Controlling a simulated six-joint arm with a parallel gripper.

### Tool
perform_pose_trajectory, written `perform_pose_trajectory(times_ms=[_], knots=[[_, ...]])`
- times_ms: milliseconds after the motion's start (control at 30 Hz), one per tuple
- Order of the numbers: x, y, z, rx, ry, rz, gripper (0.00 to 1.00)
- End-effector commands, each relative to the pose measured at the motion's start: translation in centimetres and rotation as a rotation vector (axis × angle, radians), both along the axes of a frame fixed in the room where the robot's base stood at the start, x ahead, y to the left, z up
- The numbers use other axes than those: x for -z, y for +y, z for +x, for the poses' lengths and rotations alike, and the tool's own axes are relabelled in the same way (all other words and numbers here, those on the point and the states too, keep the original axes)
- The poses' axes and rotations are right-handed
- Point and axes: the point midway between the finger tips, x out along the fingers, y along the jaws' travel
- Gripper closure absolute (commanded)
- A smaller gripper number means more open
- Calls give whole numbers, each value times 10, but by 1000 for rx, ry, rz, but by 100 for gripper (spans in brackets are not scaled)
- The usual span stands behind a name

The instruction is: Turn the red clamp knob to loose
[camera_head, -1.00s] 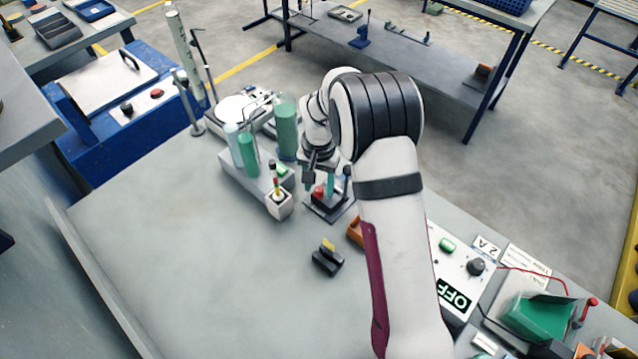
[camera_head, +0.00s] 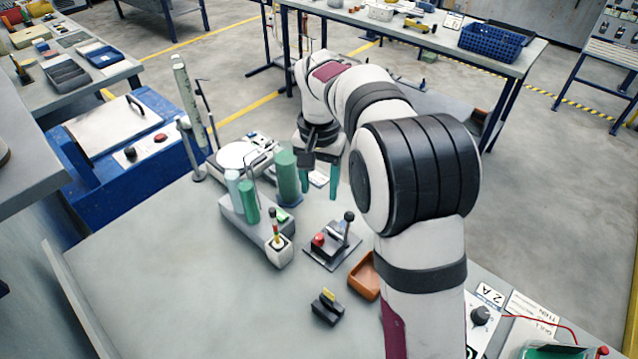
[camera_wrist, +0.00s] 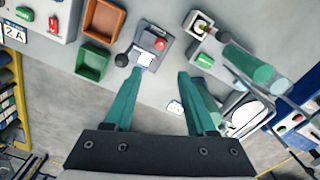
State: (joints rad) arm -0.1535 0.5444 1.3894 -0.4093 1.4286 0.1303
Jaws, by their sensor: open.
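A red knob (camera_head: 318,240) sits on a small dark fixture plate (camera_head: 345,252) beside an upright black ball lever (camera_head: 348,218). The red knob also shows in the wrist view (camera_wrist: 160,44), above the gap between my fingertips. My gripper (camera_head: 321,184) has two teal fingers, spread apart and empty. It hangs above and behind the fixture, clear of the knob. In the wrist view my gripper (camera_wrist: 158,74) points toward the fixture without touching it. I cannot read the knob's setting.
A grey block (camera_head: 232,206) with green cylinders stands left of the fixture. An orange tray (camera_head: 364,277) and a black block with a yellow top (camera_head: 327,306) are in front. A panel knob (camera_head: 480,316) is at right. The table's left side is clear.

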Motion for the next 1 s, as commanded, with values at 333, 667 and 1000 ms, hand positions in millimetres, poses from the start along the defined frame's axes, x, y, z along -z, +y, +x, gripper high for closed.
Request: perform_pose_trajectory(times_ms=[333,667,1000], knots=[[4,5,-22,12,-105,-108,44],[26,24,-60,-4,-364,-149,44],[117,9,-26,-1,-357,-148,44]])
